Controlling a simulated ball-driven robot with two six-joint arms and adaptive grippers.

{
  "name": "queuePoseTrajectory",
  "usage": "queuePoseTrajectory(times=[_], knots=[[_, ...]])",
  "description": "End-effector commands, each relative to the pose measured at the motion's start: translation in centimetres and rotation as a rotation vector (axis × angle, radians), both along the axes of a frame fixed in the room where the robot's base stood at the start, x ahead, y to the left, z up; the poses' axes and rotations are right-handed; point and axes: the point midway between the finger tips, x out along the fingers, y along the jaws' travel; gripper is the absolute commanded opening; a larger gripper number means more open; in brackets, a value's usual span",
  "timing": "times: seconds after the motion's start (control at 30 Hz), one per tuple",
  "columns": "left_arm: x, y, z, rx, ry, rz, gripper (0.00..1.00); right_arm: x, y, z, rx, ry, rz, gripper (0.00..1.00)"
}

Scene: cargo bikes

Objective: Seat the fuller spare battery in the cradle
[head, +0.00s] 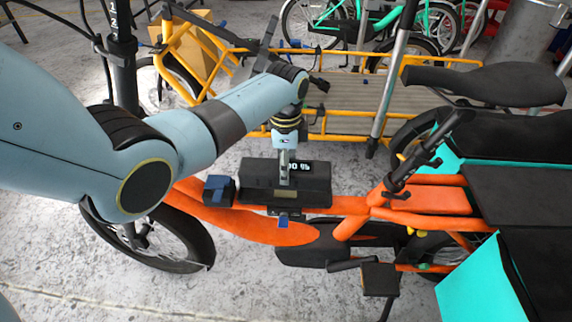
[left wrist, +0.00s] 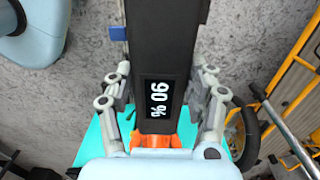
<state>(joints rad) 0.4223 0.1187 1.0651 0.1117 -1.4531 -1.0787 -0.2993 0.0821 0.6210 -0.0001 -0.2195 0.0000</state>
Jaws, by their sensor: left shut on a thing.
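My left gripper (head: 284,172) reaches down from above and is shut on a black battery (head: 315,186). The battery's lit display seems to read 90 %, though the digits are turned. It lies level over the orange bike's frame tube, with a blue-and-black latch block (head: 220,190) at its left end and a blue tab (head: 283,221) below its near side. In the left wrist view the battery (left wrist: 165,35) runs between both fingers (left wrist: 163,92). The cradle is mostly hidden under it, and I cannot tell whether they touch. No second battery is identifiable. My right gripper is out of view.
The orange cargo bike (head: 240,224) carries turquoise-and-black bags (head: 480,285) at right. Its handle grip (head: 415,165) rises right of the battery. A yellow-framed cargo bike (head: 345,95) stands close behind. Grey floor is open at front left.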

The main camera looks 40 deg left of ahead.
Motion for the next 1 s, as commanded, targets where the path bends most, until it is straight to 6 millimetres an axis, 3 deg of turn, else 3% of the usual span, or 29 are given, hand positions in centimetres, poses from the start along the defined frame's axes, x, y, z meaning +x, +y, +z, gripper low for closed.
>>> queuePoseTrajectory(times=[0.1,0.5,1.0], knots=[[0.1,0.0,-1.4,0.001,-0.003,0.0,0.0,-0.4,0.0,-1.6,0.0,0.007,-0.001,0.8],[0.2,-0.1,-0.7,0.0,-0.004,0.0,0.0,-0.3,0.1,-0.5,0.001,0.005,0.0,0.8],[0.2,-0.1,-1.0,0.0,-0.004,0.0,0.0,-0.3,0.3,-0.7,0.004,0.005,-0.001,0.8]])
